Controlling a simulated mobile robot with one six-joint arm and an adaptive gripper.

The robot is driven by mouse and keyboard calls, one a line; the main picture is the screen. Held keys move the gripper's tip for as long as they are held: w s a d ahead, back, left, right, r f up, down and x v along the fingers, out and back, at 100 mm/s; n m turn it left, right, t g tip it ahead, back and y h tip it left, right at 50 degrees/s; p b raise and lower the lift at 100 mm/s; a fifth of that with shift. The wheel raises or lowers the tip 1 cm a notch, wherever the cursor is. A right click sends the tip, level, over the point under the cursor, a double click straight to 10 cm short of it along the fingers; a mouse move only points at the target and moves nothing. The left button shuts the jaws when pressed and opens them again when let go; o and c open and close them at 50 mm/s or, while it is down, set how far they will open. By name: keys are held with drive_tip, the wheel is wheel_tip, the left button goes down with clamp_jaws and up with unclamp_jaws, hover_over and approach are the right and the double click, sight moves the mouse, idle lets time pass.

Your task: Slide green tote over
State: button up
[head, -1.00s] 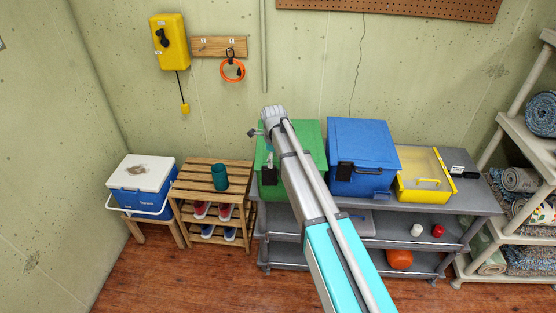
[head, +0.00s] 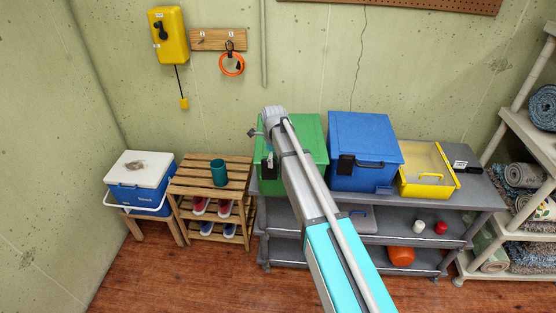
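The green tote (head: 312,136) stands at the left end of the grey shelf's top. My arm crosses in front of it and hides much of its middle and front. The blue tote (head: 363,140) stands just to its right, with little or no gap showing. My gripper (head: 262,150) is at the left part of the green tote in the picture. It is small and partly hidden by my arm, so I cannot tell whether its fingers are open or touch the tote.
Left are a slatted wooden rack (head: 205,168) with a teal cup (head: 219,172) and a blue-white cooler (head: 140,195).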

clamp_jaws()
drive_tip(key=shift+w, duration=0.15)
